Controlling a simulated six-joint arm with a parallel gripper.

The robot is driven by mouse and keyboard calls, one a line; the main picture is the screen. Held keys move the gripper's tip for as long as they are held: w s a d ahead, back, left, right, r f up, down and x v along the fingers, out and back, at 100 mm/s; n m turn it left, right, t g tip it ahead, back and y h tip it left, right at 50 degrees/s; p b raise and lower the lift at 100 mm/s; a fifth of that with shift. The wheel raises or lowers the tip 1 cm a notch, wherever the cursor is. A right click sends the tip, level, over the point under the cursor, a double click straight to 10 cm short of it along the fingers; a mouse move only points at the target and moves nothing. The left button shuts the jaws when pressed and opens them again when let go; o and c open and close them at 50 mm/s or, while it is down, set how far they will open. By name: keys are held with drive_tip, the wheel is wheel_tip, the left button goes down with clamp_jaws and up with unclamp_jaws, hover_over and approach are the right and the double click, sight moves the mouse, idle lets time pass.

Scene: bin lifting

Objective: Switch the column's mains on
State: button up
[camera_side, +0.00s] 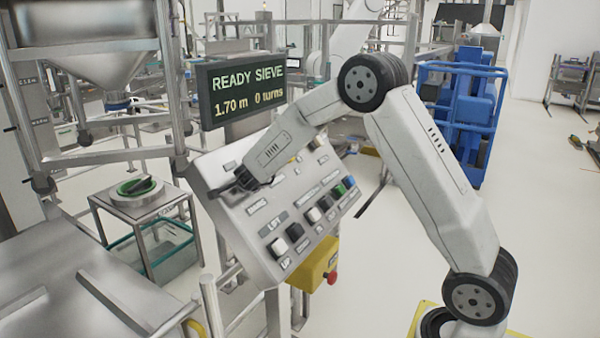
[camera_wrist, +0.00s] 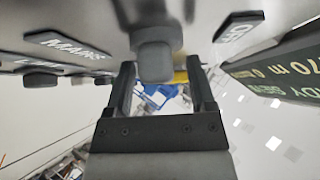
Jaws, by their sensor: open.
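The sloped grey control panel (camera_side: 262,232) stands at the middle of the side view. Its MAINS label (camera_side: 257,207) is just below my gripper (camera_side: 232,188), which is at the panel's upper left. In the wrist view the MAINS label (camera_wrist: 66,46) is left of a grey knob (camera_wrist: 154,60). My gripper (camera_wrist: 160,90) is open, with one finger on each side of this knob in the picture. I cannot tell whether the fingers touch it. In the side view my gripper hides the knob.
A display (camera_side: 243,92) above the panel reads "READY SIEVE 1.70 m 0 turns". Several buttons (camera_side: 296,231) line the panel's lower part. A yellow box with a red button (camera_side: 318,265) is below. A steel hopper (camera_side: 80,35) and metal rails stand left. A blue frame (camera_side: 460,120) stands behind.

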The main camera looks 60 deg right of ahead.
drive_tip(key=v, duration=0.7)
drive_tip(key=shift+a, duration=0.2)
drive_tip(key=shift+s+a+r, duration=0.1)
drive_tip(key=shift+s, duration=0.05)
drive_tip(key=s+a+f+n+y, duration=0.5)
drive_tip(key=s+a+n+y, duration=0.3)
drive_tip(key=a+n, duration=0.45)
drive_tip(key=s+f+n+g, duration=0.2)
drive_tip(key=s+n, duration=0.2)
drive_tip(key=s, duration=0.3)
drive_tip(key=s+f+n+g+y, duration=0.1)
drive_tip(key=s+f+n+g, duration=0.2)
drive_tip(key=s+n, duration=0.2)
drive_tip(key=s, duration=0.3)
drive_tip(key=shift+s+d+f, duration=0.15)
drive_tip(key=shift+s+f, duration=0.05)
drive_tip(key=shift+s, duration=0.15)
